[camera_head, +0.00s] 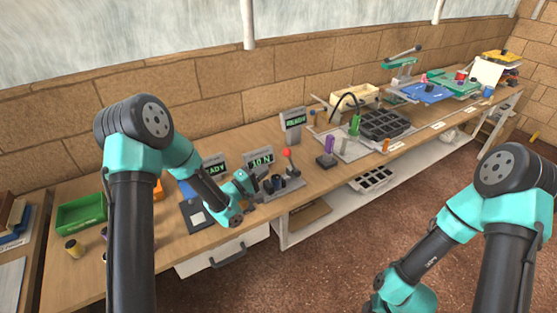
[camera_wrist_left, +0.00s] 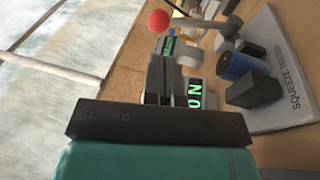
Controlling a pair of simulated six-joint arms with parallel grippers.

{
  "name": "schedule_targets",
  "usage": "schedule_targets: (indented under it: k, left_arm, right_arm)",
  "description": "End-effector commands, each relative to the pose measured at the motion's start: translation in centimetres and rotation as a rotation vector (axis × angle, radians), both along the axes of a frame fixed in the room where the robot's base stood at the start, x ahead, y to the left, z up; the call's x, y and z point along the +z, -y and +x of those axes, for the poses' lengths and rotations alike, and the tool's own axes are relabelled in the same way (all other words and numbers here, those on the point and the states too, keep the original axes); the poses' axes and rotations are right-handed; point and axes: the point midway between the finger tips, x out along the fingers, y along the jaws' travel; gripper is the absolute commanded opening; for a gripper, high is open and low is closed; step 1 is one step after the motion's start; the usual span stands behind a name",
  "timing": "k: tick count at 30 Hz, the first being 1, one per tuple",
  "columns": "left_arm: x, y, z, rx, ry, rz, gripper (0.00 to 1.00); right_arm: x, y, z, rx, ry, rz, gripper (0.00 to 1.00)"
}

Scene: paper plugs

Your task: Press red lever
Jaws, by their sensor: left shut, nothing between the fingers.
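The red lever has a round red knob (camera_head: 287,152) on a grey rod and stands on a grey base plate (camera_head: 293,187). In the left wrist view the red knob (camera_wrist_left: 159,20) shows just beyond and slightly left of the fingertips, with a visible gap in the picture. My left gripper (camera_wrist_left: 161,62) is shut and empty. In the head view it is a dark shape (camera_head: 262,184) left of the lever, partly merged with the dark parts on the plate. My right arm is at the lower right, and its fingers are out of the picture.
A display reading "ON" (camera_head: 259,158) stands behind the plate. A blue and black cylinder (camera_wrist_left: 234,66) and dark blocks (camera_wrist_left: 253,90) sit on the plate marked "SQUEEZE". A green bin (camera_head: 81,214) is at left.

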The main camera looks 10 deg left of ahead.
Motion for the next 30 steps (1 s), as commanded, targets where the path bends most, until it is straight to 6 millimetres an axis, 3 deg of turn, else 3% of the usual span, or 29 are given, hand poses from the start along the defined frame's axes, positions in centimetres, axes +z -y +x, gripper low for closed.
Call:
schedule_targets:
  k: [13,30]
  left_arm:
    - [1.1,4.2,5.1,-0.001,0.000,0.000,0.00]
    - [1.3,4.6,5.7,0.001,-0.003,0.003,0.00]
  right_arm:
    - [0.0,0.0,0.0,0.000,0.000,0.000,0.43]
    - [0.0,0.0,0.0,0.000,0.000,0.000,0.43]
